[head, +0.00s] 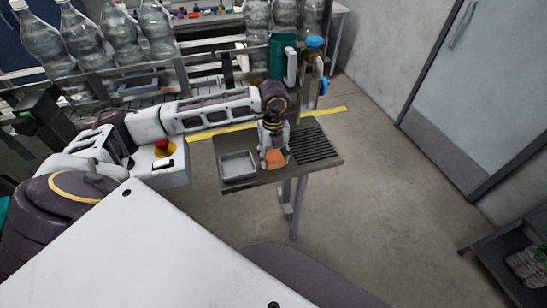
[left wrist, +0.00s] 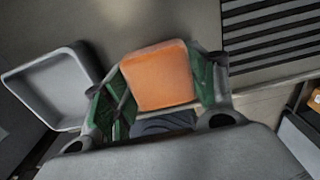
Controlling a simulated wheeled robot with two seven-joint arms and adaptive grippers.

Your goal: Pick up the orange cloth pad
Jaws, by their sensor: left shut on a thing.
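The orange cloth pad (head: 275,158) is at my left gripper's fingertips, over the small grey side table in the head view. In the left wrist view the pad (left wrist: 158,76) sits between the two green-lined fingers of my left gripper (left wrist: 160,88), which is shut on it. I cannot tell whether the pad touches the table surface. The left gripper (head: 274,150) points down, between a grey tray and a slatted rack. My right gripper is not in view.
The grey tray (head: 238,166) lies left of the pad and the black slatted rack (head: 312,143) right of it, both on the side table (head: 262,179). A red button box (head: 163,150) stands left. Large bottles (head: 90,42) line a conveyor behind.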

